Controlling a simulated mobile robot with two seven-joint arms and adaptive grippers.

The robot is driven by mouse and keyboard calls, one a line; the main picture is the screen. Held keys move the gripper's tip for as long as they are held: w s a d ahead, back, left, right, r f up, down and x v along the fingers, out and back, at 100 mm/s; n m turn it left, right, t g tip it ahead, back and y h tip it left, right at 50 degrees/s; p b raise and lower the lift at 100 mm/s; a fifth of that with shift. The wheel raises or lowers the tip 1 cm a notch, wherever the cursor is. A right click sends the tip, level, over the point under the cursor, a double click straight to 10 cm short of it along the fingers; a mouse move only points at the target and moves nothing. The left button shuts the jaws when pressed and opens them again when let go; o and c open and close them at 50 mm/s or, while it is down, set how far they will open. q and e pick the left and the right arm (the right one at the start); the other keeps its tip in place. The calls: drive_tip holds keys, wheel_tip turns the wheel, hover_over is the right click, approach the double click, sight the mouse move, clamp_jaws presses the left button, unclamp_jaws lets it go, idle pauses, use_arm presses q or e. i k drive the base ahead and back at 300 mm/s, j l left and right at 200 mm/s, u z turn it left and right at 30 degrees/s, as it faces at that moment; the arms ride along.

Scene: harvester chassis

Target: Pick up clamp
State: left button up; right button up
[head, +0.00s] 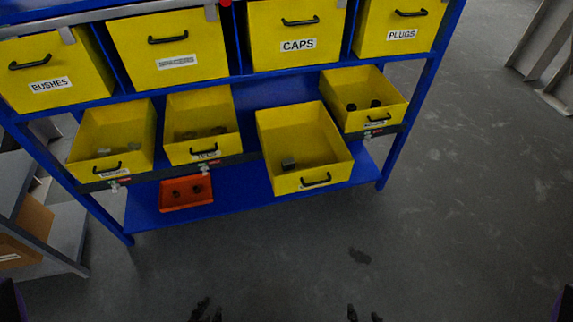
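I cannot tell for sure which item is the clamp. A small dark grey part (288,163) lies in the pulled-out yellow bin (335,148) on the lower shelf, whose label is too small to read. My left gripper (209,311) shows only its dark fingertips at the bottom edge. They stand apart with nothing seen between them. My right gripper (364,315) also shows only its tips at the bottom edge, spread apart and empty. Both are in front of the rack, well away from the bins.
A blue rack (240,205) holds yellow bins, including the CAPS bin (297,32). Other lower bins (225,105) hold small parts. A red tray (165,198) with dark parts sits at the bottom.

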sight(288, 164)
drive_tip(key=i+l+u, duration=0.1)
drive_tip(key=u, duration=0.25)
drive_tip(key=i+l+u, duration=0.1)
drive_tip(key=u, duration=0.25)
drive_tip(key=i+l+u, duration=0.15)
drive_tip(key=l, duration=0.2)
drive_tip(key=i+l+u, duration=0.1)
drive_tip(key=l, duration=0.25)
drive_tip(key=i+l+u, duration=0.15)
drive_tip(key=l, duration=0.2)
drive_tip(key=i+l, duration=0.1)
drive_tip(key=l, duration=0.4)
drive_tip(key=i+l, duration=0.1)
drive_tip(key=l, duration=0.35)
drive_tip(key=i+l, duration=0.15)
drive_tip(key=l, duration=0.35)
